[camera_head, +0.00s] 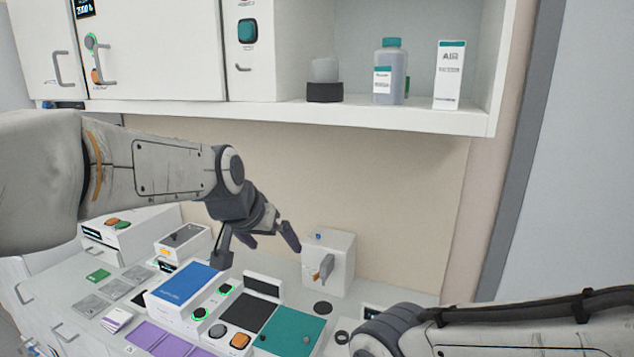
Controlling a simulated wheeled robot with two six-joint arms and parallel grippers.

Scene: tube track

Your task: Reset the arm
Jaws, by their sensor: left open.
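My left gripper (258,251) hangs above the bench, at the end of the arm that comes in from the left. Its two dark fingers are spread and nothing is between them. It is above and behind the blue-topped box (186,283) and left of the white box device (330,258) with a grey lever. My right arm (510,325) comes in along the lower right edge. Its gripper does not show in the view.
Below are a teal panel (291,332), a black pad (249,311), green-lit knobs (200,313) and purple plates (147,334). An overhead shelf (420,119) holds a bottle (390,72), a white carton (449,75) and a grey-topped item (324,80). The wall behind is bare.

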